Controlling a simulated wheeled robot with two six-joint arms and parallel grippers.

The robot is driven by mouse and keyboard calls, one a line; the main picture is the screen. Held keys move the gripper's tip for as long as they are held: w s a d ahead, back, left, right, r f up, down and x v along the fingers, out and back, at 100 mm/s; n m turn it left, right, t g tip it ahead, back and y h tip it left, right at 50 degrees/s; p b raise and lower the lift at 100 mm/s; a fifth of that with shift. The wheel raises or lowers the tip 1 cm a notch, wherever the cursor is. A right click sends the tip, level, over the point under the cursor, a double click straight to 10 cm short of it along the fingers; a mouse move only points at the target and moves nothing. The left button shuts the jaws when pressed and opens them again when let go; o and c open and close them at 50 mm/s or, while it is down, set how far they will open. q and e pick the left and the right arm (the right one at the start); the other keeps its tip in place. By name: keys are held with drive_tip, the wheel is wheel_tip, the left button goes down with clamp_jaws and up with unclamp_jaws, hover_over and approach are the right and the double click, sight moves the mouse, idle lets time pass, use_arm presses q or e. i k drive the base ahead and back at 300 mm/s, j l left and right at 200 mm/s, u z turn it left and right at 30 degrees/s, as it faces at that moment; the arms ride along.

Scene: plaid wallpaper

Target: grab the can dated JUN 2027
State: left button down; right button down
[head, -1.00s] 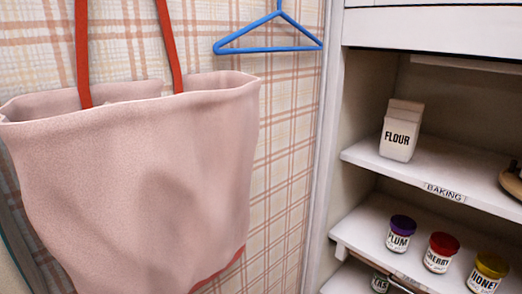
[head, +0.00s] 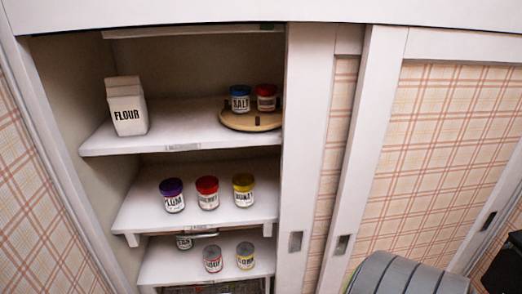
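On the lower shelf (head: 168,272) of the cupboard stand a can with a red-marked label (head: 213,259), a can with a yellow-marked label (head: 246,256), and a third can (head: 184,242) further back, partly hidden by the shelf above. No date can be read on any of them. Neither of my grippers is in view.
The middle shelf holds purple-, red- and yellow-lidded jars (head: 207,193). The top shelf holds a flour carton (head: 127,106) and a wooden turntable (head: 251,119) with two jars. Sliding doors (head: 308,150) cover the cupboard's right side. A grey ribbed object (head: 405,275) is at bottom right.

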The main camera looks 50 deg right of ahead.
sight(246, 250)
drive_tip(key=z, duration=1.45)
drive_tip(key=i+l+u, duration=0.1)
drive_tip(key=l, duration=0.2)
drive_tip(key=i+l+u, duration=0.15)
drive_tip(key=l, duration=0.2)
drive_tip(key=i+l+u, duration=0.1)
drive_tip(key=l, duration=0.25)
drive_tip(key=i+l+u, duration=0.1)
drive_tip(key=l, duration=0.25)
